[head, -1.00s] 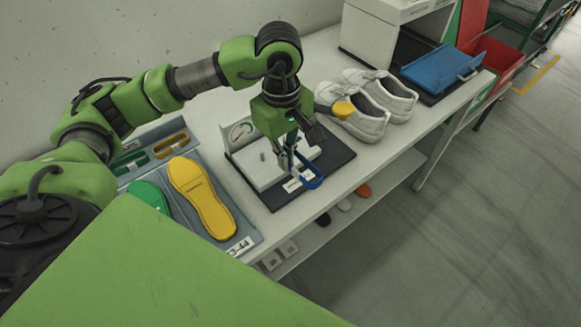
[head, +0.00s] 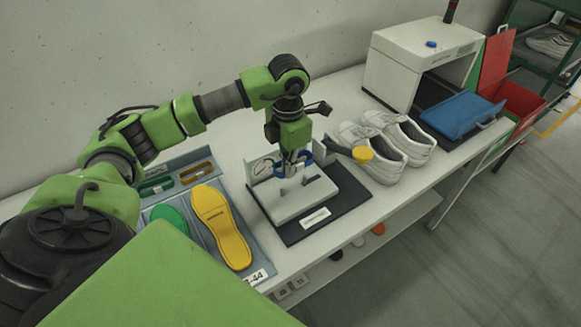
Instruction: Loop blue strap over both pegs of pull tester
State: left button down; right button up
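The pull tester (head: 310,197) is a light grey block with a dial plate (head: 263,168) at its back left, standing on a dark mat. Small grey pegs (head: 283,192) stand up from its top; the fingers partly hide this area. My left gripper (head: 292,170) points down over the back of the tester, its fingers close together on the blue strap (head: 307,157). The strap shows as a loop at both sides of the fingers, above the tester's top. I cannot tell whether it touches a peg. My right gripper is not in view.
A tray (head: 262,262) with a yellow sole (head: 222,225), a green sole and strap slots lies left. A white box machine (head: 405,65) and blue tray (head: 462,115) are farther right.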

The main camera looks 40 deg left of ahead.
pick_arm(q)
jog(key=b, duration=0.3)
send_over(288, 197)
jog(key=shift+d+f, duration=0.15)
jog(key=shift+f, duration=2.45)
jog(key=shift+f+b, duration=1.75)
jog(key=shift+f, duration=0.25)
jog(key=c, duration=2.2)
grip_release()
jog(key=shift+s+r, duration=0.1)
